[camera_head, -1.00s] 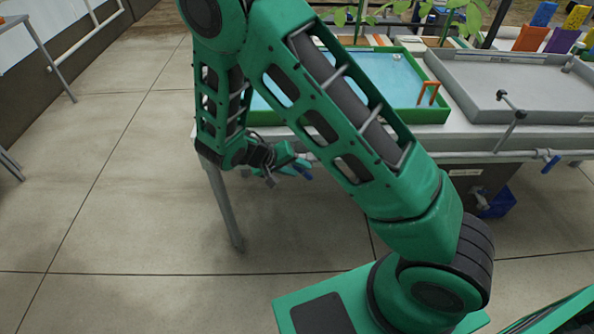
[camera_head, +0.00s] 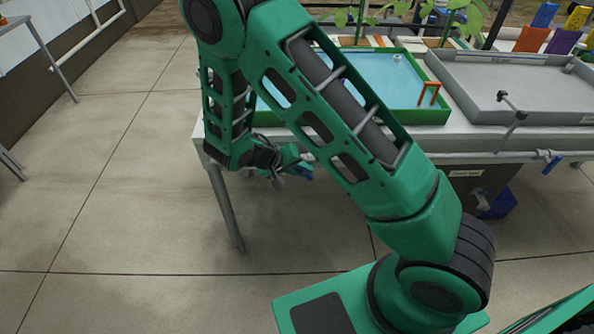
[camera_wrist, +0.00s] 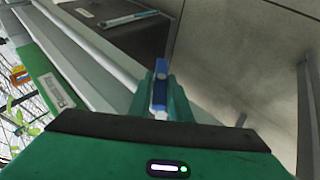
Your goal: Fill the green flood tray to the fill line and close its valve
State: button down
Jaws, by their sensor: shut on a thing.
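The green flood tray (camera_head: 432,115) stands on the bench behind my arm and holds blue water. My arm hides its left and front parts, and I cannot make out a fill line. An orange arch-shaped piece (camera_head: 429,93) stands at its right side. My gripper (camera_head: 297,166) is below the bench's front edge, shut on a blue valve handle (camera_head: 306,172). In the wrist view, the blue handle (camera_wrist: 160,88) sits between the two green fingertips, beside the pale pipe. The green tray's wall (camera_wrist: 48,80) with a label shows at the left there.
A grey tray (camera_head: 520,88) without visible water stands to the right. Another blue valve handle (camera_head: 551,162) sits on the front pipe below it. A blue bin (camera_head: 498,204) is under the bench.

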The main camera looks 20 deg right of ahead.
jog(key=shift+w+a+f+y, duration=0.1)
jog(key=shift+f+y, duration=0.05)
jog(key=shift+y, duration=0.15)
jog(key=m+t+y, duration=0.1)
jog(key=y, duration=0.2)
jog(key=shift+d+m+t+y, duration=0.15)
jog(key=shift+t+y, duration=0.1)
jog(key=shift+y, duration=0.5)
jog(key=shift+d+m+t+y, duration=0.15)
jog(key=shift+t+y, duration=0.1)
jog(key=shift+y, duration=0.5)
jog(key=shift+a, duration=0.2)
jog(key=shift+y, duration=0.3)
jog(key=c, duration=1.7)
grip_release()
jog(key=shift+d, duration=0.1)
jog(key=shift+v, duration=5.35)
